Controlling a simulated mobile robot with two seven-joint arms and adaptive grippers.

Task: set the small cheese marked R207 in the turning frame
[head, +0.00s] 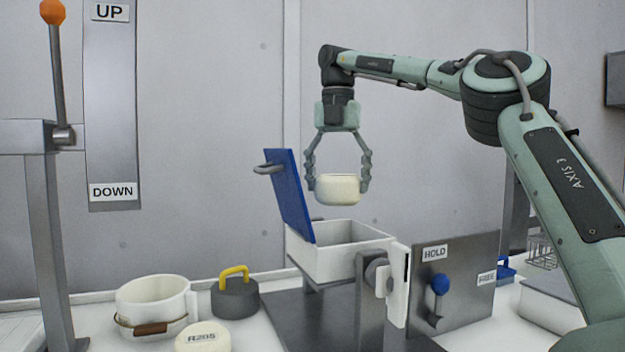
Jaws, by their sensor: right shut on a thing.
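My right gripper (338,185) points down and is shut on a small pale cheese (338,190). No mark on this cheese can be read from here. It hangs above the turning frame (335,262), a white open-topped box held on grey posts, and looks apart from it. The frame's blue lid (289,195) stands open at the left. The inside floor of the box is mostly hidden. Another pale cheese (203,338), marked R205, lies on the table at the front. My left gripper is not in view.
A panel (455,285) with a blue knob, labelled HOLD and FREE, stands right of the frame. A white pail (152,296) and a grey weight with yellow handle (235,298) stand left. An orange-knobbed lever (57,75) beside an UP/DOWN plate rises far left.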

